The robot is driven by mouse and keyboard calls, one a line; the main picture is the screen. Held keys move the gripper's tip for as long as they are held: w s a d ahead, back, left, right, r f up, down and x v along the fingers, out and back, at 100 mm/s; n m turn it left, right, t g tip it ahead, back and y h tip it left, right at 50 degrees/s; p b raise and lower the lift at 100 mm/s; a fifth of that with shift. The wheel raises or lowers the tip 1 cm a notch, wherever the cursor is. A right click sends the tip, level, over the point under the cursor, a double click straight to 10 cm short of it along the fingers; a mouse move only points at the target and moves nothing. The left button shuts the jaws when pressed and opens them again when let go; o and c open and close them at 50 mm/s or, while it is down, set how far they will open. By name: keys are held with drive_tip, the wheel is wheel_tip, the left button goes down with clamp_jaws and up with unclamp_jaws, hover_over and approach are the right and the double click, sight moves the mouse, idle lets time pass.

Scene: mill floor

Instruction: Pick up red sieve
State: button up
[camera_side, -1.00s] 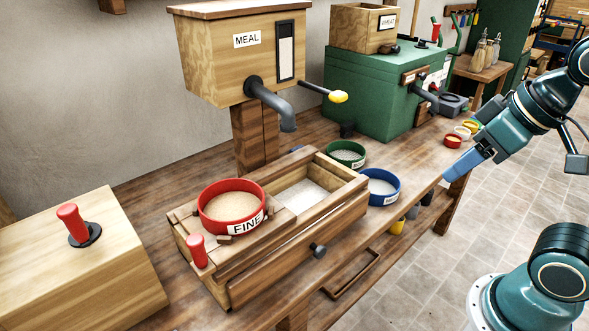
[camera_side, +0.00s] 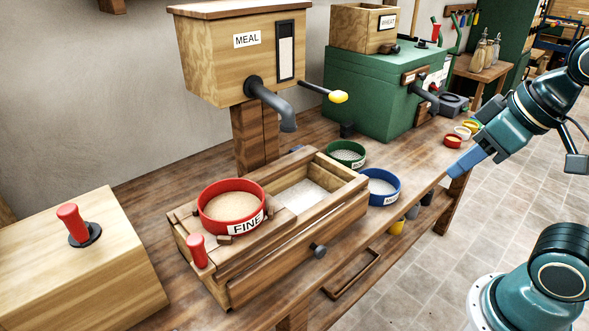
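The red sieve (camera_side: 233,207) carries a label reading FINE and holds tan meal. It sits level on the left part of the wooden sifter box (camera_side: 290,247), beside a red handle. My gripper (camera_side: 453,172) has blue fingers and is at the right, over the table's front edge, well away from the red sieve. The fingers are seen side-on, so whether they are open or shut does not show.
A blue sieve (camera_side: 381,187) and a green sieve (camera_side: 346,154) stand right of the box. The meal hopper (camera_side: 243,60) with its spout overhangs behind. A green mill (camera_side: 372,95) stands further back. A wooden block with a red handle (camera_side: 72,222) is at left.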

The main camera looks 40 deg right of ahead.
drive_tip(key=w+a+r+m+g, duration=0.1)
drive_tip(key=w+a+r+m, duration=0.2)
drive_tip(key=w, duration=0.4)
drive_tip(key=m+g, duration=0.5)
drive_tip(key=m, duration=0.8)
hover_over(255, 211)
wheel_tip(255, 211, down, 6)
drive_tip(key=f, duration=0.1)
drive_tip(key=shift+r, duration=0.25)
drive_tip(key=shift+s+f, duration=0.1)
drive_tip(key=shift+f, duration=4.2)
